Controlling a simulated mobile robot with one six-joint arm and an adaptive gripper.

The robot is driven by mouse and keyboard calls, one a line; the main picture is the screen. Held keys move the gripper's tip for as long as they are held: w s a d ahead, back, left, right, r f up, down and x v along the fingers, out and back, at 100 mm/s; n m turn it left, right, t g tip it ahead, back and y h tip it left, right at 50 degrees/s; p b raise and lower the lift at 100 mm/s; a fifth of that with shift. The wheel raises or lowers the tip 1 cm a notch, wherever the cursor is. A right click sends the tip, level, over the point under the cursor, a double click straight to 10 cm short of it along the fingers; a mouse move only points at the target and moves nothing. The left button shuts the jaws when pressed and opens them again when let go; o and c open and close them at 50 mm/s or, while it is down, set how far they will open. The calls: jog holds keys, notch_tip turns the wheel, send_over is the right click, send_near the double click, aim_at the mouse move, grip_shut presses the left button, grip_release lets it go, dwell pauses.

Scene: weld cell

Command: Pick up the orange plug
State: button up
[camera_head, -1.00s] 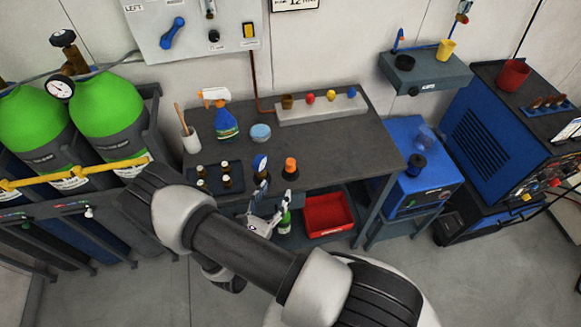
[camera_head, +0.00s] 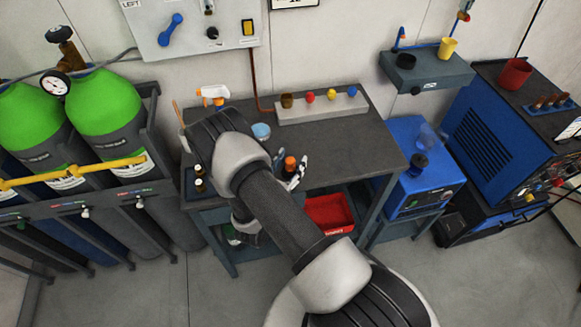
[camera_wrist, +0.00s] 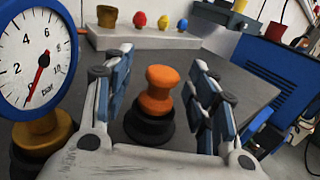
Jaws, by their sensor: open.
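The orange plug (camera_wrist: 159,90) stands upright on a dark round base on the workbench, near its front edge. In the wrist view it sits between the two fingers of my gripper (camera_wrist: 158,98), with gaps on both sides. In the head view the orange plug (camera_head: 290,164) shows beside my gripper (camera_head: 288,172), partly covered by it. My gripper is open and holds nothing. My arm hides part of the bench in the head view.
A pressure gauge (camera_wrist: 36,58) stands close on the left in the wrist view. Behind is a pale block (camera_head: 322,107) bearing several coloured plugs. A red bin (camera_head: 328,212) sits below.

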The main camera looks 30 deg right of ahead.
jog(key=shift+c, duration=0.6)
jog(key=c, duration=0.9)
jog(key=shift+c, duration=0.2)
